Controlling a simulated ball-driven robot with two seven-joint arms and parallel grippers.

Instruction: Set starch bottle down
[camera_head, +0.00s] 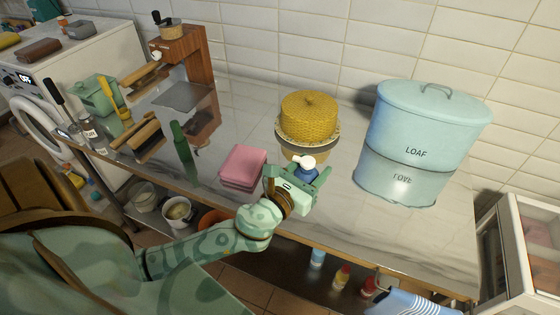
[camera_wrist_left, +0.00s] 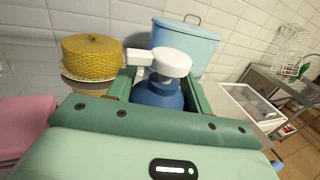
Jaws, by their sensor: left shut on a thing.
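The starch bottle (camera_head: 307,168) is blue with a white pump top. My left gripper (camera_head: 308,177) is shut on it, over the front part of the marble-look counter (camera_head: 350,222). In the left wrist view the bottle (camera_wrist_left: 158,93) stands between the green fingers of the gripper (camera_wrist_left: 158,100), its white nozzle pointing left. The bottle looks roughly upright. Its lower part is hidden by the gripper, so I cannot tell whether it touches the counter. My right gripper is not in view.
A pink folded stack (camera_head: 243,167) lies just left of the gripper. A yellow woven dome (camera_head: 308,117) on a stand is behind it. A pale blue LOAF bin (camera_head: 421,140) stands to the right. Bare counter lies between the gripper and the bin, and along the front right.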

